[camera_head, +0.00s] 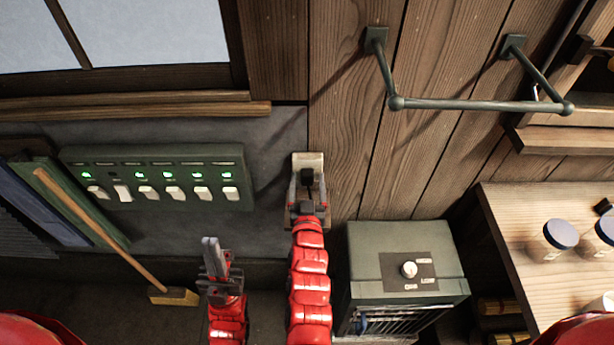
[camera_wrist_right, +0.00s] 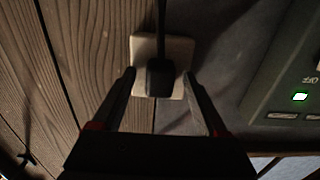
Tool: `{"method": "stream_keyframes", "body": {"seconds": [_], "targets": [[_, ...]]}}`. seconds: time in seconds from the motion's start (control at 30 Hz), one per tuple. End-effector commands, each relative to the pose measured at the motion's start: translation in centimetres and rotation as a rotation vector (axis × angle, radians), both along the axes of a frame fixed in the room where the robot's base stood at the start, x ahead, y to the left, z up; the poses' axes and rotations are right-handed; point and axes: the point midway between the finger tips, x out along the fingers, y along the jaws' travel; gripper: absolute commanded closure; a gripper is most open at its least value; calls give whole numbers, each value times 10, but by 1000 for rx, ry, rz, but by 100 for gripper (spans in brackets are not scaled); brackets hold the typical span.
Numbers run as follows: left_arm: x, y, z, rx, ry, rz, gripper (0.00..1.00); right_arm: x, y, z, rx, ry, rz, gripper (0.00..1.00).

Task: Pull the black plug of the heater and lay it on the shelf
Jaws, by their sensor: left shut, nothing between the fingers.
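The black plug (camera_head: 307,177) sits in a pale wall socket (camera_head: 308,159). In the right wrist view the plug (camera_wrist_right: 160,78) is in front of the socket plate, its dark cord running up the picture. My right gripper (camera_head: 307,190) is open, with one finger on each side of the plug; gaps show between fingers and plug in the right wrist view (camera_wrist_right: 160,92). My left gripper (camera_head: 210,243) is shut and empty, low and to the left. The green heater (camera_head: 407,240) with a dial stands right of my right arm. A wooden shelf (camera_head: 510,235) is at the right.
Blue-lidded jars (camera_head: 559,236) stand on the wooden shelf; its left part is bare. A switch panel (camera_head: 155,155) with several green lights is on the left wall. A metal rail (camera_head: 470,105) juts out at upper right. A broom (camera_head: 100,228) leans at left.

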Motion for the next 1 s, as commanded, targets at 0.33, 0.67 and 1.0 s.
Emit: {"method": "stream_keyframes", "body": {"seconds": [0.33, 0.67, 1.0], "targets": [[0, 0, 0, 0, 0, 0, 100, 0, 0, 0, 0, 0, 0, 90], [0, 0, 0, 0, 0, 0, 100, 0, 0, 0, 1, 0, 0, 100], [0, 0, 6, 0, 0, 0, 100, -7, 0, 0, 1, 2, 0, 100]]}}
